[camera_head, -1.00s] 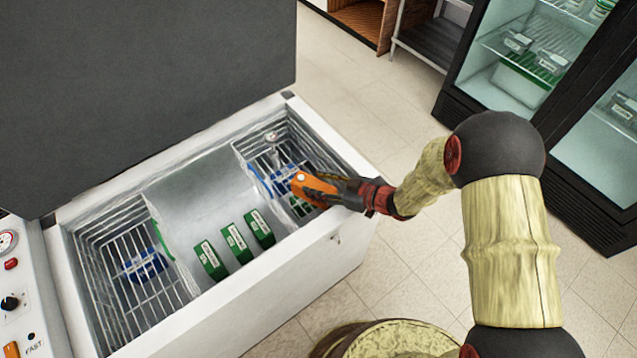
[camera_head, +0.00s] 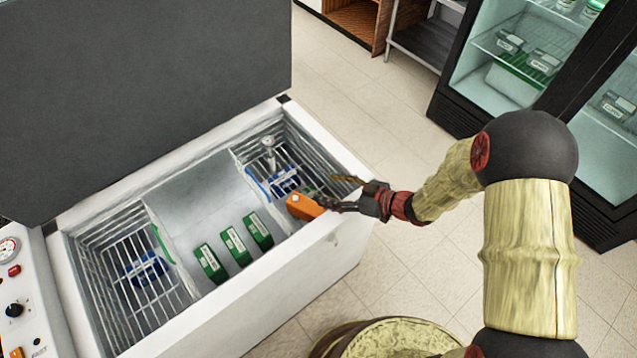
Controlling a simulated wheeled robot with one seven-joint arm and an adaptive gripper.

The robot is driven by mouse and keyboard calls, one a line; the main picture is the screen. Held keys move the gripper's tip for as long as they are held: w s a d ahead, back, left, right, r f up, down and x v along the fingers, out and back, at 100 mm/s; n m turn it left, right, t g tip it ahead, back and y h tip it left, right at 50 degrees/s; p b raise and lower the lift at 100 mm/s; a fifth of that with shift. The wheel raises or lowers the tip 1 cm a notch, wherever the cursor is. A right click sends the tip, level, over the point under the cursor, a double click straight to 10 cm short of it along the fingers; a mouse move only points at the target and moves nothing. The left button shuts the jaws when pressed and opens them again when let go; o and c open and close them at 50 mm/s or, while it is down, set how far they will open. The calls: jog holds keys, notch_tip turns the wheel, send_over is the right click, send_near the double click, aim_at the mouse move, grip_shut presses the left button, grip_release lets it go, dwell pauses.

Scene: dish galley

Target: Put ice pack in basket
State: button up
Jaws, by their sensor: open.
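A blue ice pack (camera_head: 285,179) lies in the wire basket (camera_head: 303,166) at the right end of the open chest freezer. A second blue pack (camera_head: 146,268) lies in the left wire basket (camera_head: 93,259), seen through its wires.
Several green packs (camera_head: 233,243) lie between the baskets in the freezer (camera_head: 240,312). A gauge (camera_head: 268,142) stands at the right basket. The dark lid (camera_head: 150,90) is raised behind. A control panel (camera_head: 20,290) is at left, a glass-door fridge (camera_head: 505,75) at right.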

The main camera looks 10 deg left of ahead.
jog(key=p+v, duration=0.1)
jog(key=v, duration=0.5)
jog(key=shift+d+r, duration=0.1)
